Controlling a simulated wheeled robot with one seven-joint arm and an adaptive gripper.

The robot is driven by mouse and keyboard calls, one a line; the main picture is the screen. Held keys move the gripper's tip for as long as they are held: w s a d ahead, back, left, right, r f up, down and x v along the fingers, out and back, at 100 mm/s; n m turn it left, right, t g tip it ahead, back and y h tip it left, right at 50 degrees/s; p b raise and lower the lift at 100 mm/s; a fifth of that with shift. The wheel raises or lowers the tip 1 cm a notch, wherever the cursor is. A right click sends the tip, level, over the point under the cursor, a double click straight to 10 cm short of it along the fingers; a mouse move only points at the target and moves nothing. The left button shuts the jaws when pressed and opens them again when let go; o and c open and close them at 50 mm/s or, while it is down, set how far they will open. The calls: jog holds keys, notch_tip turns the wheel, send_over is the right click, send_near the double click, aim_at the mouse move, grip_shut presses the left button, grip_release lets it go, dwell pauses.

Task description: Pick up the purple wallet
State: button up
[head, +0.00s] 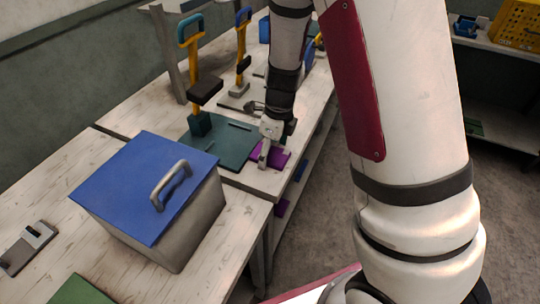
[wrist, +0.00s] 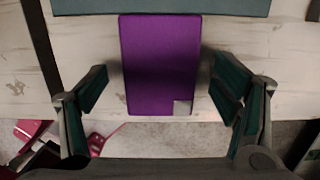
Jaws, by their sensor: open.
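The purple wallet (wrist: 160,64) lies flat near the table's front edge in the wrist view, with a small grey square at its lower right corner. My gripper (wrist: 160,88) is open, with one finger on each side of the wallet and a gap on both sides. In the head view, the wallet (head: 276,155) is partly hidden by my gripper (head: 264,158), which points down over it. I cannot tell the height of the fingertips above the table.
A dark green mat (head: 225,146) lies beside the wallet. Hand presses with yellow-orange posts (head: 193,92) stand behind it. A grey box with a blue lid (head: 146,182) stands on the nearer table. Floor lies right of the table.

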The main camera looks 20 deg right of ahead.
jog(key=c, duration=1.4)
jog(key=shift+o, duration=0.2)
jog(key=shift+r, duration=0.1)
